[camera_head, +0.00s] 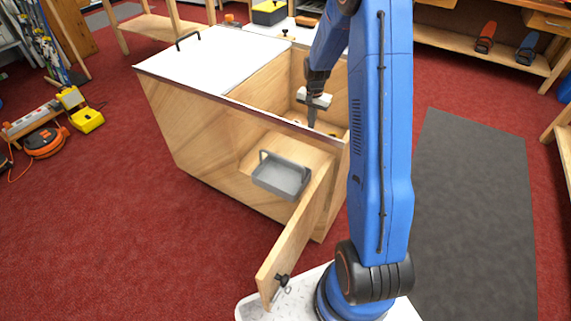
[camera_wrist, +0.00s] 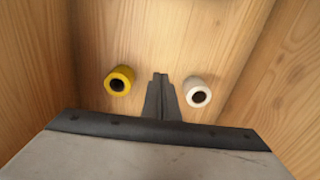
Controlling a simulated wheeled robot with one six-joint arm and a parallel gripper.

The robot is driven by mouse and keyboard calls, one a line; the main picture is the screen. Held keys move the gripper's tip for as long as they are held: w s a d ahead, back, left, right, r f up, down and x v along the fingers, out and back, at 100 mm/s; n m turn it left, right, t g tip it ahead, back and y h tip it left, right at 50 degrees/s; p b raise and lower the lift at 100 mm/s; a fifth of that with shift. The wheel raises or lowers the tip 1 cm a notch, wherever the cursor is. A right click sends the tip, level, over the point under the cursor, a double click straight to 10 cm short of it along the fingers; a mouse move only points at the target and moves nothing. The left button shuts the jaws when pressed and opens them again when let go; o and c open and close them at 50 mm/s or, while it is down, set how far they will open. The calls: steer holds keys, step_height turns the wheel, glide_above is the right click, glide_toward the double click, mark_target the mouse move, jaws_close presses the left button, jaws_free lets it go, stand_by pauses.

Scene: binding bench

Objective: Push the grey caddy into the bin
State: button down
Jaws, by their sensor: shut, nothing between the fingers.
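The grey caddy (camera_head: 281,180), a shallow tray with a raised handle, sits in the front opening of the wooden cabinet (camera_head: 200,130), beside the hinged door (camera_head: 297,232), which stands open. My gripper (camera_head: 311,121) is shut and empty, pointing down into the open-topped wooden compartment above and behind the caddy. It is apart from the caddy. In the wrist view its closed fingers (camera_wrist: 160,80) lie between a yellow roll (camera_wrist: 119,81) and a white roll (camera_wrist: 197,91). The caddy is out of the wrist view. I cannot tell which part is the bin.
A white lid panel (camera_head: 212,58) with a black handle covers the cabinet's left top. The open door, with its black knob (camera_head: 282,281), juts forward near my base. A grey mat (camera_head: 475,210) lies at right. Red carpet at left is mostly clear; an orange cable reel (camera_head: 45,140) lies farther off.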

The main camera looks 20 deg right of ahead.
steer(key=shift+m, duration=0.3)
steer(key=f, duration=0.1)
steer(key=w+f, duration=0.1)
steer(key=f, duration=0.1)
steer(key=d+f, duration=0.1)
steer(key=shift+w+f, duration=0.25)
steer(key=shift+w, duration=0.15)
glide_toward(288, 171)
steer(key=shift+s+a+f, duration=0.25)
steer(key=shift+a+f, duration=0.15)
step_height(288, 171, down, 5)
steer(key=shift+w+d, duration=0.1)
steer(key=shift+d, duration=0.05)
steer(key=shift+w+d, duration=0.35)
steer(key=shift+d, duration=0.1)
steer(key=w+d, duration=0.2)
steer(key=d, duration=0.1)
steer(key=w+d, duration=0.2)
steer(key=d, duration=0.1)
steer(key=shift+w, duration=0.2)
